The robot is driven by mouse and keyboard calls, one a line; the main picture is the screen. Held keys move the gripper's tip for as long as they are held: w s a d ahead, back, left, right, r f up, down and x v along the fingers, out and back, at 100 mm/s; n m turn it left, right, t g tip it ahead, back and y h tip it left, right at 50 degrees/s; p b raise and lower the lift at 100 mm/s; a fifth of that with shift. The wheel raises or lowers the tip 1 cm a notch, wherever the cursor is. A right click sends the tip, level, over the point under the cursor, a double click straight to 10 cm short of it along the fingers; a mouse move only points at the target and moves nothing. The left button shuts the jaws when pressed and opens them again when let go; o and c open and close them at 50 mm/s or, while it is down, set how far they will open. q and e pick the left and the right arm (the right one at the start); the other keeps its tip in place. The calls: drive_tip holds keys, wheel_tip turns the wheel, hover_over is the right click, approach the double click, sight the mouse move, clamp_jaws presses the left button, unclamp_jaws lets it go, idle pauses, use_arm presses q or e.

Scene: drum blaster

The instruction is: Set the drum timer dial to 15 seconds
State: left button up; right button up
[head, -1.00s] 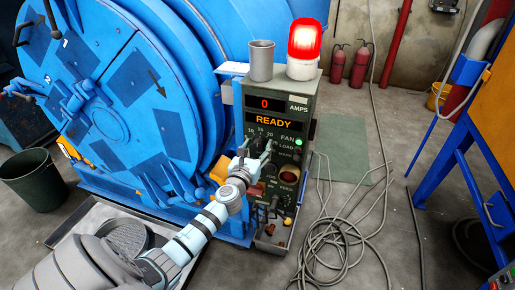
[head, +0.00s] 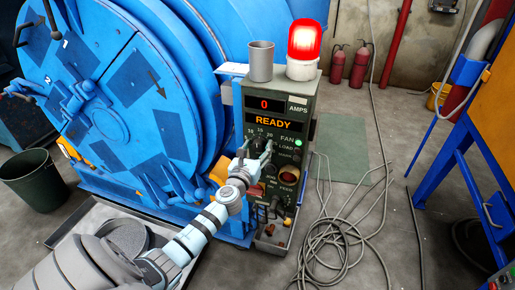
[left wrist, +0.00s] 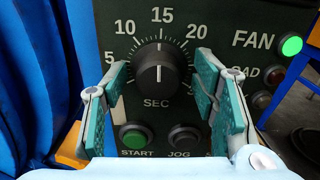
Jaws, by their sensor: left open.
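The drum timer dial (left wrist: 159,68) is a round black knob on the dark green control panel, marked SEC, with numbers from 5 to 25 around it. Its white pointer line stands straight up, toward the 15 mark. My left gripper (left wrist: 161,88) is open, with one teal-padded finger on each side of the dial. I see no clear contact with the knob. In the head view my left gripper (head: 256,152) is at the panel front and partly covers the dial.
The control box (head: 290,125) reads 0 AMPS and READY. Below the dial are a green START button (left wrist: 136,136) and a JOG button (left wrist: 184,137). The blue drum (head: 130,90) stands close on the left. Loose cables (head: 345,235) lie on the floor at right.

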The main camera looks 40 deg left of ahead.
use_arm(q)
drive_tip(key=s+d+n+b, duration=0.3)
drive_tip(key=s+n, duration=0.4)
drive_tip(key=n, duration=0.3)
drive_tip(key=s+d+n+b, duration=0.2)
drive_tip(key=s+n+b, duration=0.1)
drive_tip(key=s+n, duration=0.55)
drive_tip(key=w+a+n, duration=0.1)
drive_tip(key=w+n, duration=0.2)
drive_tip(key=w, duration=0.2)
drive_tip(key=w+a+n, duration=0.2)
drive_tip(key=w+n, duration=0.1)
drive_tip(key=w, duration=0.1)
drive_tip(key=w+a+n, duration=0.2)
drive_tip(key=w+n, duration=0.1)
drive_tip(key=w, duration=0.2)
drive_tip(key=shift+w+f, duration=0.2)
drive_tip(key=shift+w, duration=0.15)
